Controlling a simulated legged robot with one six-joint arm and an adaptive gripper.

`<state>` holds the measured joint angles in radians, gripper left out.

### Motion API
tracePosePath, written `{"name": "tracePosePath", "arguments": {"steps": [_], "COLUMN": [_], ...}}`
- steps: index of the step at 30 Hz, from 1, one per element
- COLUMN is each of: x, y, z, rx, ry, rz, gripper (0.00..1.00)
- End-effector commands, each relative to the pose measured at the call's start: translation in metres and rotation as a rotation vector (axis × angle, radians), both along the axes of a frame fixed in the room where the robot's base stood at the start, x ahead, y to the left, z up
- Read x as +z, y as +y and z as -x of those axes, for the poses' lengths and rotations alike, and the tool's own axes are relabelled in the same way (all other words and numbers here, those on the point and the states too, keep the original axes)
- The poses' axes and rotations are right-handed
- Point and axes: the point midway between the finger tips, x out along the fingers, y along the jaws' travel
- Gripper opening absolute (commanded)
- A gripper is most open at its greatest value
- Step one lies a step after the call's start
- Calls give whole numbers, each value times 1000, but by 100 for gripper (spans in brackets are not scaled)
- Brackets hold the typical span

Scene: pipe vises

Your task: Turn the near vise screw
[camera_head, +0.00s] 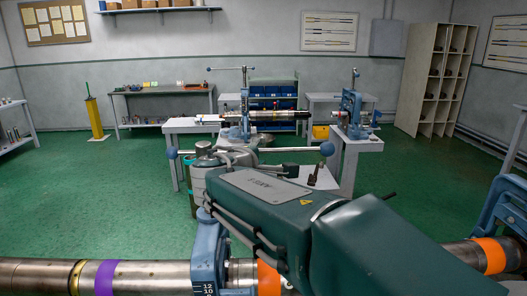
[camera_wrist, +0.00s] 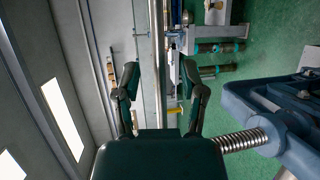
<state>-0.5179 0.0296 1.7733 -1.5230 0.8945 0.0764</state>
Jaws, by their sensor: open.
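The near vise (camera_head: 208,250) is blue and stands at the bottom of the head view, clamped around a long steel pipe (camera_head: 40,275). Its screw handle is a horizontal steel bar (camera_head: 250,151) with a blue ball at each end. The threaded screw (camera_wrist: 240,141) and blue vise body (camera_wrist: 282,112) are to the right.
The pipe carries purple and orange bands, and a second blue vise (camera_head: 503,208) stands at the right edge. Farther off are a bench with a vise and pipe (camera_head: 245,117), another vise (camera_head: 352,110) and a shelf rack (camera_head: 437,80). Green floor is open at the left.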

Motion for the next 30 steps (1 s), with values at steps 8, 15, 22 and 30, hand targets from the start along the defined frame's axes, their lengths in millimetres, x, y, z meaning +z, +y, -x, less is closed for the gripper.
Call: {"name": "tracePosePath", "arguments": {"steps": [8, 15, 22, 30], "x": [-4, -4, -4, -5], "y": [-9, -9, -9, -8], "z": [-22, -23, -22, -21], "rx": [0, 0, 0, -10], "ry": [-1, -1, 0, 0], "rz": [0, 0, 0, 0], "gripper": [53, 53, 0, 0]}}
